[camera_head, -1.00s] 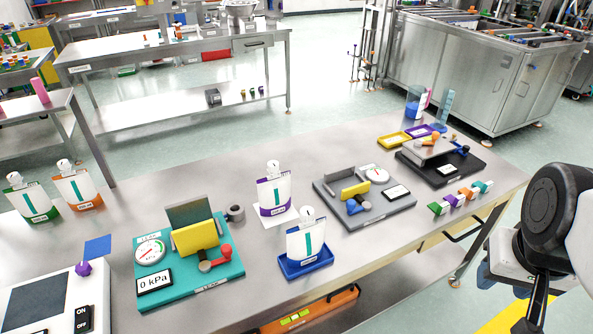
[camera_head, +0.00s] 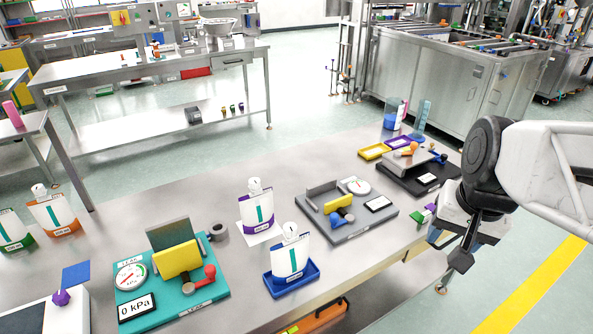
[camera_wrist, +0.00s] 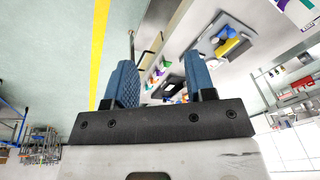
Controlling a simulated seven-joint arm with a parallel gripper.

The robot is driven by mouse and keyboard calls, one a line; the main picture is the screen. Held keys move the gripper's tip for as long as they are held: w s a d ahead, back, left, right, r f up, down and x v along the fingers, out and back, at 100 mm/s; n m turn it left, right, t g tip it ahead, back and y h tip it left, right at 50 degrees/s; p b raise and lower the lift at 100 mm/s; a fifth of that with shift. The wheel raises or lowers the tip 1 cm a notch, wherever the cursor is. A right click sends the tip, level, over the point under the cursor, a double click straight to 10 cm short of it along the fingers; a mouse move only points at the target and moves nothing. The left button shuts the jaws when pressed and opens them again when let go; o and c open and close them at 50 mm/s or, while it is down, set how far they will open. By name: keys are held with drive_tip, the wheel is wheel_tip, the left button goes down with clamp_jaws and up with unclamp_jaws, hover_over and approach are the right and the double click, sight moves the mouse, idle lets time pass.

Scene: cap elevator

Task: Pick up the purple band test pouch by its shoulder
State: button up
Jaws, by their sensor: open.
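The purple band test pouch (camera_head: 256,208) is white with a teal stripe and a spout on top. It stands upright on a white pad on the steel bench, behind and left of the blue band pouch (camera_head: 290,257). My gripper (camera_head: 458,258) is at the bench's right end, well to the right of the purple band pouch and apart from it. In the wrist view the two blue-padded fingers (camera_wrist: 162,82) stand wide apart with nothing held. A white item with a purple edge (camera_wrist: 297,10) is cut off at the top right there.
The blue tray (camera_head: 313,279) holds the blue band pouch. A grey fixture with a yellow block (camera_head: 338,204) lies between my gripper and the purple band pouch. A teal gauge fixture (camera_head: 208,290) stands front left. Orange (camera_head: 56,215) and green band pouches (camera_head: 12,232) are at far left.

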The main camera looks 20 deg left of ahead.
drive_tip(key=w+a+m+g+y, duration=0.1)
drive_tip(key=w+a+m, duration=0.1)
drive_tip(key=w+a, duration=0.7)
drive_tip(key=m+g+y, duration=0.3)
drive_tip(key=m, duration=0.3)
approach(265, 190)
drive_tip(key=shift+s+a+f, duration=0.2)
drive_tip(key=shift+a+f, duration=0.6)
drive_tip(key=shift+f, duration=0.15)
drive_tip(key=shift+f, duration=0.15)
drive_tip(key=shift+x, duration=1.2)
drive_tip(key=shift+f, duration=0.15)
